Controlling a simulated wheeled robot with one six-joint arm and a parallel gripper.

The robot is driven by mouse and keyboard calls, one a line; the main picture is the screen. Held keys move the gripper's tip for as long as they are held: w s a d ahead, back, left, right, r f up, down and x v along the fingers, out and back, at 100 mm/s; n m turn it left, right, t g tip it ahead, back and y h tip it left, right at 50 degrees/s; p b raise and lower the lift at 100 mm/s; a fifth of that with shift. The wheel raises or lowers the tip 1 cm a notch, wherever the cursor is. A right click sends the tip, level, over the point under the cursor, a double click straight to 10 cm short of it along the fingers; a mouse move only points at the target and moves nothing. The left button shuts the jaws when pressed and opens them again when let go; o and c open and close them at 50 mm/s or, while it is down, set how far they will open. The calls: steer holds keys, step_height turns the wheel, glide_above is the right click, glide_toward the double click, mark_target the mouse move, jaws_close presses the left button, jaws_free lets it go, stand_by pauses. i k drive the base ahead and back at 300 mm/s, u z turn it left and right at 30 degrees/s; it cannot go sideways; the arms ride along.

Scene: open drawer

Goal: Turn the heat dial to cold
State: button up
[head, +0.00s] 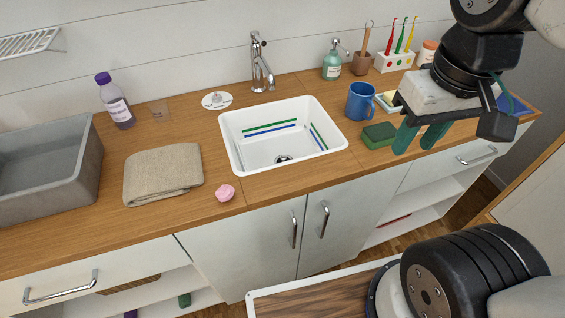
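A round white disc (217,100) lies on the counter behind the sink's left corner, left of the faucet. It looks like the heat dial. It has a small pale knob and dark marks, too small to read, so I cannot tell its setting. My gripper (418,143) is at the right, over the counter near the green sponge, far from the disc. Its two teal fingers point down and stand apart with nothing visible between them.
The chrome faucet (261,65) stands right of the disc, behind the white sink (232,140). A blue mug (360,101) and green sponge (379,135) are near my gripper.

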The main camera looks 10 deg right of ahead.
mark_target(217, 98)
steer(key=u, duration=0.5)
steer(key=k, duration=1.75)
steer(key=z, duration=0.05)
steer(key=i, duration=2.2)
steer(key=z, duration=0.25)
